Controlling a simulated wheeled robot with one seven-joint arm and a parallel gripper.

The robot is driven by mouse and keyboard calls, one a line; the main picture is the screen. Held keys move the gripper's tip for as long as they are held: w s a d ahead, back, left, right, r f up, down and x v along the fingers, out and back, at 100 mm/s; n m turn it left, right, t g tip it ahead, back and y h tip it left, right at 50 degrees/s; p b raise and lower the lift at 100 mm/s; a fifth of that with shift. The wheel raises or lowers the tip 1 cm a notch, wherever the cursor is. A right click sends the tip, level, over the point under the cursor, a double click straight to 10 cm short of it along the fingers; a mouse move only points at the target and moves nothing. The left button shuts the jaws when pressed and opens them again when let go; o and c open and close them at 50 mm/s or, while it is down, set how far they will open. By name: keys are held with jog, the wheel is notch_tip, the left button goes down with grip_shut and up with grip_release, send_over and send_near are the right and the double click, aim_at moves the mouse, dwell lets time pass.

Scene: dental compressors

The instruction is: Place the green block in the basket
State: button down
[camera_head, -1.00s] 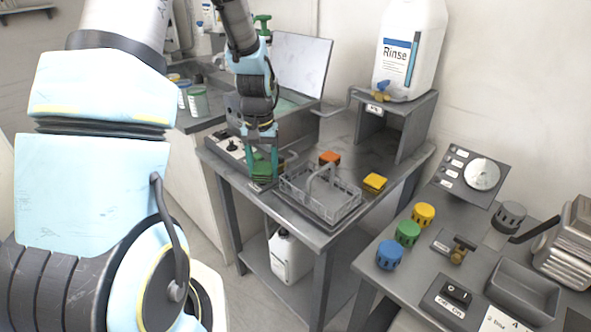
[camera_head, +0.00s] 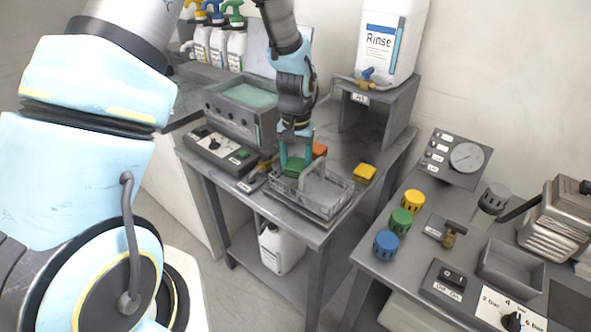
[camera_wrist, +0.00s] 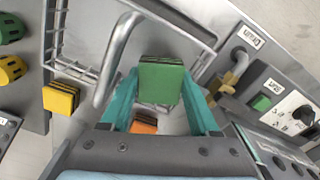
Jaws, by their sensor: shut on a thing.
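The green block (camera_head: 292,168) is held between the teal fingers of my gripper (camera_head: 297,158). In the wrist view the green block (camera_wrist: 161,82) sits between both fingertips. The grey wire basket (camera_head: 325,207) stands on the metal table, its handle (camera_wrist: 113,62) to the left of the block in the wrist view. The block overlaps the back left part of the basket in the head view. How far it is above the basket floor I cannot tell. The fingers hide part of the basket.
An orange block (camera_head: 319,149) lies behind the basket, and a yellow block (camera_head: 364,172) lies to its right. A control box with a green button (camera_head: 242,154) and a small brass valve (camera_wrist: 232,78) are close on the other side. A Rinse canister (camera_head: 385,45) stands on a raised shelf.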

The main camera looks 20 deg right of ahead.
aim_at(296, 173)
jog(key=shift+f, duration=1.4)
jog(key=shift+f, duration=0.15)
jog(key=shift+c, duration=2.1)
grip_release()
notch_tip(296, 173, up, 12)
jog(key=b, duration=0.3)
jog(key=shift+r, duration=0.2)
jog(key=s+a+r+n, duration=0.1)
jog(key=a+n, duration=0.1)
jog(key=a, duration=0.8)
jog(key=s+a+n+t, duration=0.1)
jog(key=a+n, duration=0.1)
jog(key=a, duration=0.8)
jog(key=s+a+r+n, duration=0.1)
jog(key=s+a+n, duration=0.1)
jog(key=a, duration=0.8)
jog(key=shift+r+t, duration=0.3)
jog(key=shift+a, duration=0.1)
